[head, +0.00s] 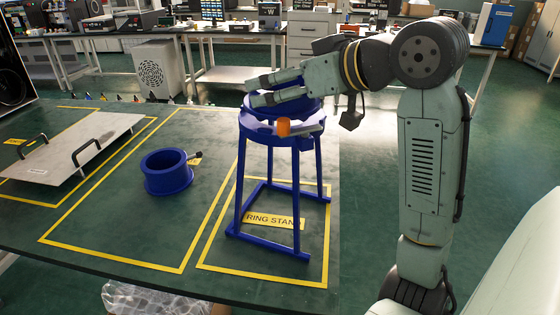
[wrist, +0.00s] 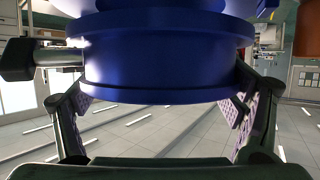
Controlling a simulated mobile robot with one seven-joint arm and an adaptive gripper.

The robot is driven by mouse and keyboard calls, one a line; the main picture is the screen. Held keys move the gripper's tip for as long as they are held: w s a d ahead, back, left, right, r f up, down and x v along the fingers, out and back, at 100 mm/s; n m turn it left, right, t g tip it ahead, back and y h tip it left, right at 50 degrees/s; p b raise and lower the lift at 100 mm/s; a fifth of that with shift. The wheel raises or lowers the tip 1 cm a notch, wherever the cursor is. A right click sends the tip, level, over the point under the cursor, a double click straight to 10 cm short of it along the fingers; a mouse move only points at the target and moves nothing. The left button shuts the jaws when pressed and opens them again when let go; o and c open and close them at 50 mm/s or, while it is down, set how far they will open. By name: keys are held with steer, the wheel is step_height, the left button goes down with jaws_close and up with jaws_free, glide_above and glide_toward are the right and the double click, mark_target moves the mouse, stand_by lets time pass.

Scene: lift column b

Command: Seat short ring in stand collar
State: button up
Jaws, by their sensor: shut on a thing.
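The blue ring stand (head: 239,190) stands upright on the table, with a round collar (head: 256,130) at its top. A blue ring (head: 296,107) is at the collar, partly hidden by my fingers. In the wrist view the ring (wrist: 165,65) fills the space between the fingers (wrist: 160,105), and a black knob on a metal pin (wrist: 22,60) sticks out at left. I cannot tell whether the ring rests fully in the collar.
An orange-ended lever (head: 284,127) sticks out at the collar. Another blue ring (head: 168,180) with a black knob lies on the table to the left. A grey plate with two black handles (head: 70,150) lies further left. The marked table area between is clear.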

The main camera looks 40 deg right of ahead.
steer(key=shift+f+b, duration=0.6)
steer(key=shift+f, duration=0.4)
stand_by(0.3)
steer(key=o, duration=1.2)
steer(key=shift+c, duration=0.2)
steer(key=v, duration=1.2)
